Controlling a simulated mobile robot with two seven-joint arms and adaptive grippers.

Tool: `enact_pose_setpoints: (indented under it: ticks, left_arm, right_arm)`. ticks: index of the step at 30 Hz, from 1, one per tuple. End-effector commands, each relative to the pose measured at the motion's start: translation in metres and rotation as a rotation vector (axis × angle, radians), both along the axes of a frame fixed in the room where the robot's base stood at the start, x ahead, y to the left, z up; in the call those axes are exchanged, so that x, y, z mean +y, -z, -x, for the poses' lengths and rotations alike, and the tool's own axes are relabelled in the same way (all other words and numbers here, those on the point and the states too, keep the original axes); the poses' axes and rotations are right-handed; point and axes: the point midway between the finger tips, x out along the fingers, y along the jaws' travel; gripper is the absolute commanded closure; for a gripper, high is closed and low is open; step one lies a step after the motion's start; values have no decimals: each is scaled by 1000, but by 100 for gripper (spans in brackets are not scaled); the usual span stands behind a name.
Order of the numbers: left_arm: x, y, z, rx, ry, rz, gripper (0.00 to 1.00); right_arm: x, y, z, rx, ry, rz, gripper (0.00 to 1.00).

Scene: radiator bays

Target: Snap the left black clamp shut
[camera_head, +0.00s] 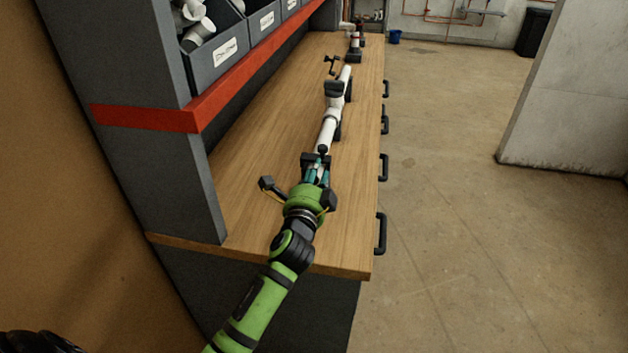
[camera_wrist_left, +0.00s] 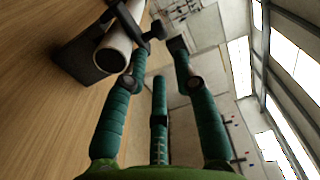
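A white pipe (camera_head: 328,128) lies along the wooden workbench and also shows in the left wrist view (camera_wrist_left: 112,55). The near black clamp (camera_head: 308,159) is at the pipe's near end, partly hidden by my gripper. In the wrist view its dark base (camera_wrist_left: 82,58) is under the pipe and its black arm (camera_wrist_left: 130,20) is above it; I cannot tell if it is latched. My left gripper (camera_head: 318,170), with teal fingers, is open at this clamp, its fingertips (camera_wrist_left: 160,55) spread close to the clamp arm. A second black clamp (camera_head: 334,88) is farther along, its lever raised. My right gripper is not in view.
The workbench (camera_head: 255,170) has bare wood on both sides of the pipe. A grey shelf with a red edge (camera_head: 240,85) and bins (camera_head: 218,60) overhangs its left side. Black handles (camera_head: 381,232) stick out on the right. Open floor (camera_head: 450,200) lies beyond.

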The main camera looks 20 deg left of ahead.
Motion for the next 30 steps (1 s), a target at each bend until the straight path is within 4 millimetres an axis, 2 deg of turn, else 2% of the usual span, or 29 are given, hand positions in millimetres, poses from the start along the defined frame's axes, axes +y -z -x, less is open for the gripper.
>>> enact_pose_setpoints:
  ticks: [3,6,23,26,29,30]
  left_arm:
    - [-4,1,15,1,0,-1,71]
    - [-5,0,21,1,0,-1,71]
    - [-5,2,24,5,-3,10,71]
    - [-1,20,37,49,-26,103,71]
    - [3,58,71,152,-85,315,71]
    - [4,77,90,208,-121,424,71]
  right_arm:
    - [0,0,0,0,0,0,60]
    - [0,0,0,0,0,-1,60]
    - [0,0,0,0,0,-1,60]
    - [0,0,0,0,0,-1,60]
    - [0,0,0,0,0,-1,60]
    - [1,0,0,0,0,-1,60]
